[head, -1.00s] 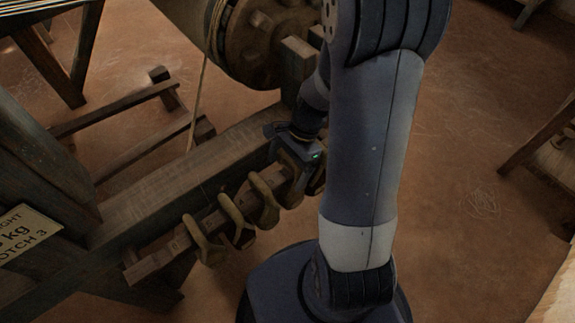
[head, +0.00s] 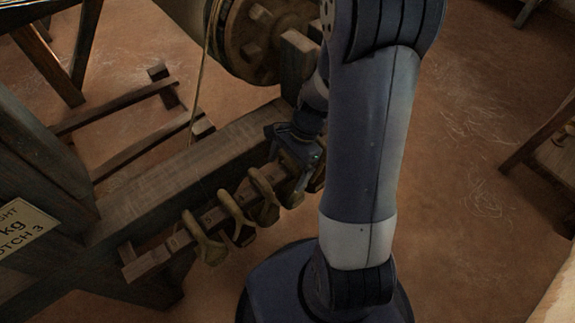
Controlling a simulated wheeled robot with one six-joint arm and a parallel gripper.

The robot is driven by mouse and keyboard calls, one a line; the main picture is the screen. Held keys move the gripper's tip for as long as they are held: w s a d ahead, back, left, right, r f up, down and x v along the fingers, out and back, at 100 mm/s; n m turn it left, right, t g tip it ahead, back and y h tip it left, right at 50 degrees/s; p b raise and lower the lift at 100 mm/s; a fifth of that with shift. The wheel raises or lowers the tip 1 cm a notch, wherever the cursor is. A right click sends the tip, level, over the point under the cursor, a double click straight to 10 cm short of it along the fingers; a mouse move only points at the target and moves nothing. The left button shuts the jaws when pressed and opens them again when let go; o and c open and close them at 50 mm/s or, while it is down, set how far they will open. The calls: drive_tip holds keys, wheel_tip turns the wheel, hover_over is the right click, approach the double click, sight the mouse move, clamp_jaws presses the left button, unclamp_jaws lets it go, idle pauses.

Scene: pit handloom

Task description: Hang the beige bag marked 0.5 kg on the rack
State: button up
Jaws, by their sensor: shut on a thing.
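A dark wooden rack bar (head: 150,262) with marks along its top runs from lower left towards my gripper. Several beige looped bags hang over it: one near the front end (head: 203,240), one behind it (head: 235,218) and one farther along (head: 263,195). My gripper (head: 298,162) is at the bar's far end, shut on a beige bag (head: 289,160) that its fingers mostly cover. I cannot read a 0.5 kg mark on any bag, and I cannot tell whether the held bag touches the bar.
A thick wooden beam (head: 170,190) lies just behind the bar. A round wooden drum (head: 262,38) with a cord (head: 207,60) stands behind. A sign (head: 22,228) is on the left frame. A wooden stand (head: 545,150) is at right; the floor (head: 470,130) between is clear.

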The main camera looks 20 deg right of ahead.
drive_tip(key=shift+f, duration=0.1)
drive_tip(key=o, duration=1.5)
drive_tip(key=p+v, duration=0.3)
drive_tip(key=v, duration=0.7)
drive_tip(key=shift+d+r, duration=0.2)
drive_tip(key=shift+r, duration=0.15)
drive_tip(key=b+x, duration=0.3)
drive_tip(key=x, duration=0.8)
drive_tip(key=shift+r, duration=0.4)
